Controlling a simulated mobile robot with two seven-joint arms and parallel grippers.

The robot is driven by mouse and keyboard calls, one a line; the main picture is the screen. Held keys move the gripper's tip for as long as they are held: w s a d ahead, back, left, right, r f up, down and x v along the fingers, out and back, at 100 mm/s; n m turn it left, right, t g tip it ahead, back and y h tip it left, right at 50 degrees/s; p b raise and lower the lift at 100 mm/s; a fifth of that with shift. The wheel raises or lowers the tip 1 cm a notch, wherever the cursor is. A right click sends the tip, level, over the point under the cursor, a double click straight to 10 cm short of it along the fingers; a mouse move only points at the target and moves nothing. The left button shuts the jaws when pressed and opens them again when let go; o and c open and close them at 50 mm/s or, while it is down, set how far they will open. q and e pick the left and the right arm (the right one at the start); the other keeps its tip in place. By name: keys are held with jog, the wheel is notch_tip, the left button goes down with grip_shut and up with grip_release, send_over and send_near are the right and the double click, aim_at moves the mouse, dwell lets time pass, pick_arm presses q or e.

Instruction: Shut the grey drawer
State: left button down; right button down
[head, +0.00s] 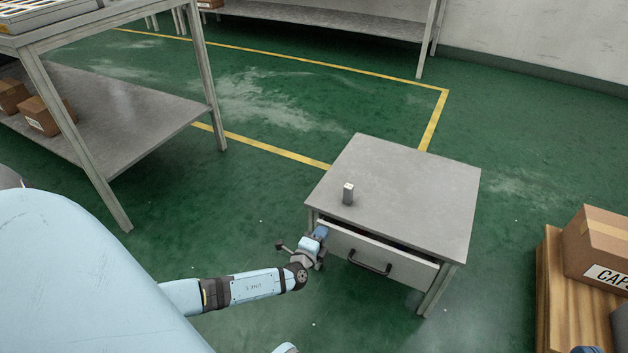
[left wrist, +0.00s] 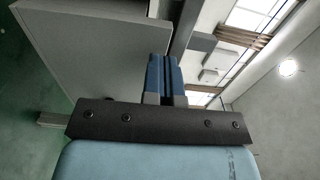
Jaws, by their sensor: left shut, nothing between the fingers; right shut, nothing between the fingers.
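The grey drawer (head: 372,256) is in a small grey table (head: 410,190) and stands slightly open, with a dark gap along its top edge. Its black handle (head: 369,262) is on the front. My left gripper (head: 321,232) is shut and empty at the drawer front's left end, away from the handle. I cannot tell whether it touches the front. In the left wrist view its blue fingers (left wrist: 164,75) are together beside a grey panel (left wrist: 95,50). Only a blue bit of my right gripper (head: 588,350) shows at the bottom edge; it is shut.
A cardboard box (head: 598,245) sits on a wooden stand (head: 555,290) at the right. A large workbench (head: 150,110) with a lower shelf is at the left. Green floor is clear around the small table.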

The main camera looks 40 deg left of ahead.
pick_arm(q)
jog(key=shift+w+a, duration=0.1)
jog(key=shift+w, duration=0.3)
pick_arm(e)
jog(key=shift+r, duration=0.1)
